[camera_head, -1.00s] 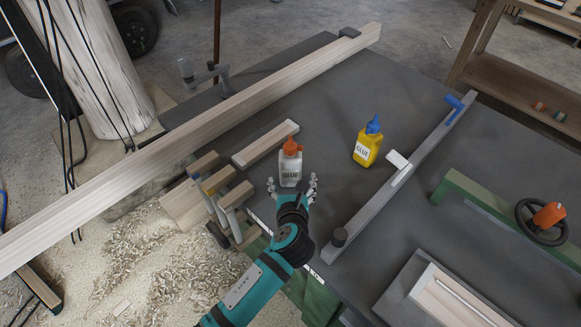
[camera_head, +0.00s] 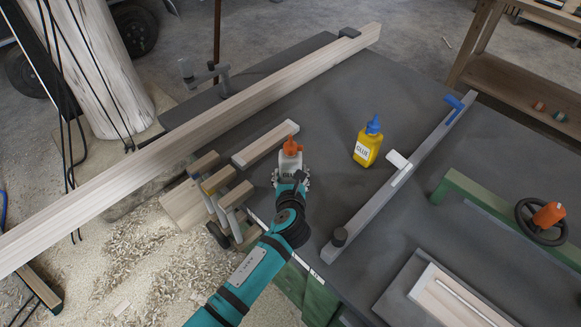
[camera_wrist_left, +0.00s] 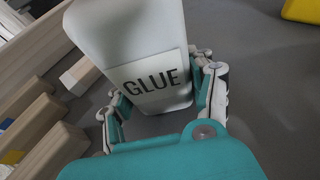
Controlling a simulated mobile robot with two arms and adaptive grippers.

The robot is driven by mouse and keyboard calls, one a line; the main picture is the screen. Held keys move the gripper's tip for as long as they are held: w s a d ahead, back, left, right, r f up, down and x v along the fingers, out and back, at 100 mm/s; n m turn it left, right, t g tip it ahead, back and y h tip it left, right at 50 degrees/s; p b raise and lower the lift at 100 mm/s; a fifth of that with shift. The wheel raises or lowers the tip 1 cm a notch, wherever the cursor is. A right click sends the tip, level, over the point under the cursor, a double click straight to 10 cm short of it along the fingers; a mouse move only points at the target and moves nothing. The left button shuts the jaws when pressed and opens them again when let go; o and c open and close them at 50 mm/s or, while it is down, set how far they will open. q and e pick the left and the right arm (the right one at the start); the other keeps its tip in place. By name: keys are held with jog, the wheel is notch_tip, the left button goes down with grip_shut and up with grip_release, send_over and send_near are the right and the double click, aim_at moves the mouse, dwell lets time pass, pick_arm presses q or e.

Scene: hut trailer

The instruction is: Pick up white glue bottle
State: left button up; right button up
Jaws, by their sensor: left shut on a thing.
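The white glue bottle (camera_head: 290,161) with an orange cap stands on the dark grey workbench top (camera_head: 330,110) in the head view. My left gripper (camera_head: 290,179) is shut around its lower part. In the left wrist view the bottle (camera_wrist_left: 135,35) fills the upper middle, its GLUE label facing me, with the fingers (camera_wrist_left: 162,95) on both sides of it. The bottle's cap is out of the wrist view. My right gripper is not in view.
A yellow glue bottle (camera_head: 367,144) with a blue cap stands to the right. A short wood block (camera_head: 265,144) lies just left of the bottle. Clamps (camera_head: 222,190) stand at the bench's left edge. A long bar clamp (camera_head: 390,185) lies to the right.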

aim_at(290, 153)
pick_arm(q)
jog(key=c, duration=0.8)
notch_tip(290, 153, up, 10)
jog(key=shift+r, duration=0.1)
jog(key=shift+f, duration=4.45)
jog(key=shift+f, duration=0.1)
jog(key=shift+f, duration=0.3)
jog(key=shift+f, duration=0.2)
